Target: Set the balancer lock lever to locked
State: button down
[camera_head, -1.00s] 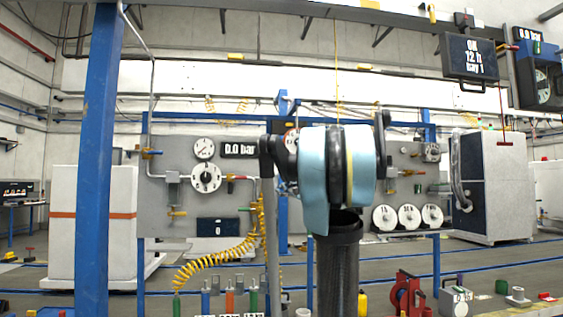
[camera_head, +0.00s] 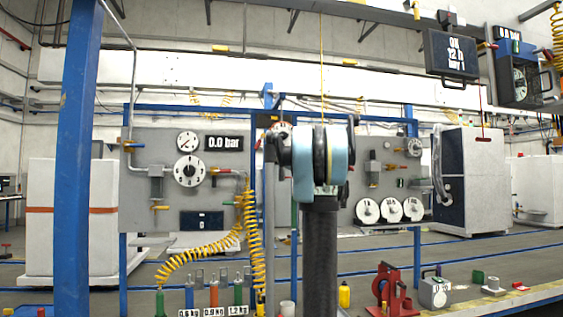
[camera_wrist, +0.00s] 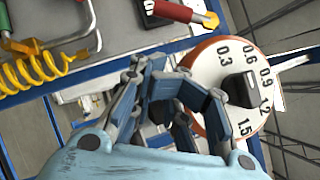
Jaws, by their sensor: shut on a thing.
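In the wrist view my gripper (camera_wrist: 167,80) has its dark blue fingers drawn together in front of a round white dial (camera_wrist: 215,65) with an orange rim. No lock lever is clearly visible.
A gauge panel (camera_head: 140,200) with a coiled yellow hose (camera_head: 200,257) stands left. A yellow line (camera_head: 321,60) hangs above my arm. A blue post (camera_head: 76,160) is at left. In the wrist view a red-handled valve (camera_wrist: 183,11) lies close above the fingers.

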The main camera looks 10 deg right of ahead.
aim_at(258, 144)
jog(key=a, duration=0.1)
jog(key=w+a+r, duration=0.1)
jog(key=a, duration=0.1)
jog(key=w+a+r, duration=0.1)
jog(key=shift+a+r, duration=0.15)
jog(key=shift+r, duration=0.1)
dwell(0.4)
